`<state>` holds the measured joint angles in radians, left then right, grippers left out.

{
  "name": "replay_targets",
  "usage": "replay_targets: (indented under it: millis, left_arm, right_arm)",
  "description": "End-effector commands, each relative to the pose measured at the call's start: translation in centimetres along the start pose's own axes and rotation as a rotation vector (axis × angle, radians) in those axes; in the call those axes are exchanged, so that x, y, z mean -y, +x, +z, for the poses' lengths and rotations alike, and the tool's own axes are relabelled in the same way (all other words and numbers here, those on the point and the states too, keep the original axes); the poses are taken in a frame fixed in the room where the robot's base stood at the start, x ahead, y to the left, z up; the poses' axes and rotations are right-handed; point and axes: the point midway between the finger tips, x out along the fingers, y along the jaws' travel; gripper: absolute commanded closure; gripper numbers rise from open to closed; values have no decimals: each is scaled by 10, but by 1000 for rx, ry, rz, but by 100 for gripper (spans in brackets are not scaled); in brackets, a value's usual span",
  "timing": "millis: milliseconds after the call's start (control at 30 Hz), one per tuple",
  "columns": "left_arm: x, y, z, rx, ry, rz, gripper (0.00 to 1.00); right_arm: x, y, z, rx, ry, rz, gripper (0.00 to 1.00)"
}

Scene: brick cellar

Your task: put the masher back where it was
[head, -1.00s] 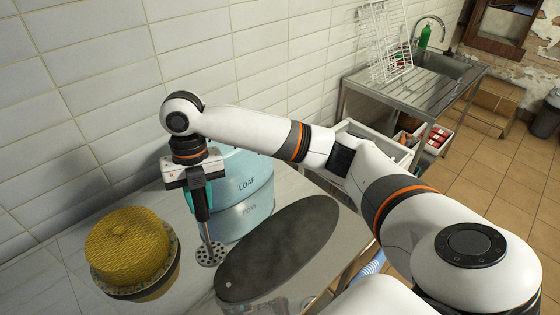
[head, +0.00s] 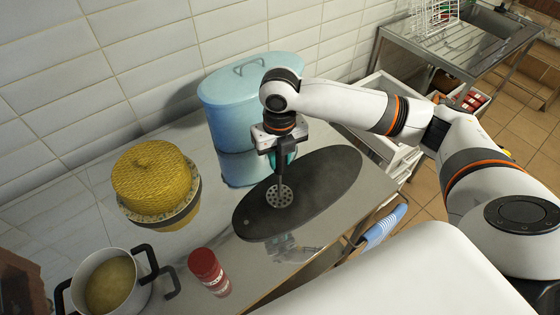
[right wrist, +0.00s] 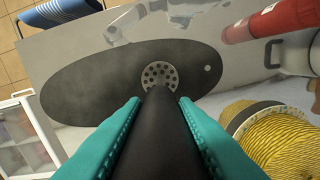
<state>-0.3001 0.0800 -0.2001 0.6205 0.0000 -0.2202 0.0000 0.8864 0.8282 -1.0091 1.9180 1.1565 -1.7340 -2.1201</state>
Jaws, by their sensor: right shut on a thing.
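The masher has a dark handle and a round perforated metal head (head: 279,196). My right gripper (head: 283,158) is shut on its handle and holds it upright, head down. In the right wrist view the teal fingers flank the dark handle (right wrist: 158,130), with the perforated head beyond it. The head shows over the dark oval board (head: 325,180); I cannot tell whether it touches it. My left gripper is not in view.
A blue lidded bin (head: 240,100) stands behind the board. A yellow woven dome (head: 157,178) sits to the left. A pot (head: 105,285) and a red-capped jar (head: 208,268) are at the front left. A blue striped cloth (head: 385,228) hangs at the table's right edge.

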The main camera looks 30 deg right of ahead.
Motion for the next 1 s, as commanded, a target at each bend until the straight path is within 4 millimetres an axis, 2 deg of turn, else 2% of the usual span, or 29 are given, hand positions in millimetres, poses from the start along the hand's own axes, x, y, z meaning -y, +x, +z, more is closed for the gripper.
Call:
replay_targets:
  millis: [100, 200, 533, 567, 667, 1000]
  left_arm:
    - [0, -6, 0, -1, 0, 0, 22]
    - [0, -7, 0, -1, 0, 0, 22]
    - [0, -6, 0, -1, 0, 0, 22]
    - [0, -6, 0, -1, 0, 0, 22]
    - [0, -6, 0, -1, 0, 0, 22]
    - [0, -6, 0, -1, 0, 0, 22]
  right_arm:
    - [0, 17, 1, 5, 1, 1, 97]
    - [0, 26, 1, 2, 0, 1, 97]
    - [0, 29, 0, 1, 0, 0, 97]
    - [0, 29, 0, 1, 0, 0, 69]
    - [0, 29, 0, 1, 0, 0, 53]
    - [0, 26, 0, 0, 0, 0, 52]
